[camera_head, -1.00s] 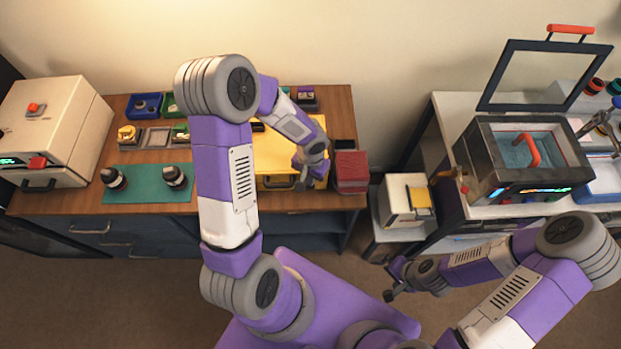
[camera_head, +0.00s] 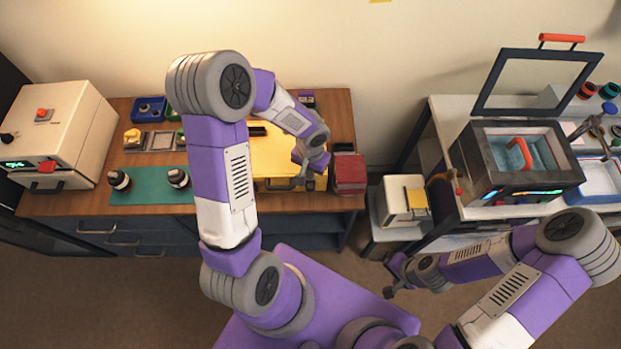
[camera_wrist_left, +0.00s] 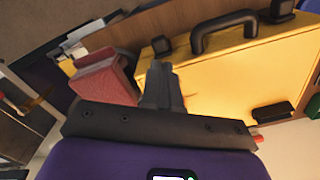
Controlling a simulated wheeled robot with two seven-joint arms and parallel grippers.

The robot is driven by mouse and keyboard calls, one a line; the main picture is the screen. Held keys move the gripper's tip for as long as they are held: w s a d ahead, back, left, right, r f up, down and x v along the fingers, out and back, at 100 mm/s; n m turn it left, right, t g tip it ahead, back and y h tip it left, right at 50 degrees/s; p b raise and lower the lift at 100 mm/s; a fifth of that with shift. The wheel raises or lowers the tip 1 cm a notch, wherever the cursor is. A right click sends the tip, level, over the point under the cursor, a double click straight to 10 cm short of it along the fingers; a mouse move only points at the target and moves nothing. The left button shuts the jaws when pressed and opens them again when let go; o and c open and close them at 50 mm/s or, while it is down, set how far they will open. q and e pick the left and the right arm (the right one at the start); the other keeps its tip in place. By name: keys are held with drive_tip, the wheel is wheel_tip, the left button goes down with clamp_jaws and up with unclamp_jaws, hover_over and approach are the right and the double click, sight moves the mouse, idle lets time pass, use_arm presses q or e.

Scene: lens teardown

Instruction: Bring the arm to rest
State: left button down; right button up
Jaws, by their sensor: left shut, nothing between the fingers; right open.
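My left gripper (camera_head: 302,178) hangs over the front right part of the yellow case (camera_head: 262,158), near its handle. In the left wrist view its fingers (camera_wrist_left: 161,85) are together with nothing between them, and the yellow case (camera_wrist_left: 225,75) with its black handle fills the area beyond. My left arm is raised and bent, reaching over the wooden bench. My right gripper (camera_head: 389,284) is held low over the floor, in front of the small cream box; its fingers are small in the head view. It holds nothing that I can see.
A red block-like stack (camera_head: 349,174) stands right of the yellow case; it also shows in the left wrist view (camera_wrist_left: 104,78). A green mat (camera_head: 150,190) with two dark bottles lies to the left. A cream box (camera_head: 403,199) and a glass-lidded chamber (camera_head: 480,165) stand to the right.

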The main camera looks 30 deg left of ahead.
use_arm(q)
drive_tip(key=shift+r, duration=0.55)
drive_tip(key=s+d+f+h+b, duration=0.1)
drive_tip(key=s+d+f+b, duration=0.2)
drive_tip(key=f, duration=0.6)
drive_tip(key=s+d+f+n+h+b, duration=0.1)
drive_tip(key=s+d+f+b, duration=0.3)
drive_tip(key=f+b, duration=0.3)
drive_tip(key=s+d+f+n+h+b, duration=0.1)
drive_tip(key=d+f+b, duration=0.4)
drive_tip(key=f, duration=0.7)
drive_tip(key=s+d+h, duration=0.1)
drive_tip(key=s, duration=0.1)
drive_tip(key=shift+s+f+t, duration=0.3)
drive_tip(key=shift+s, duration=0.1)
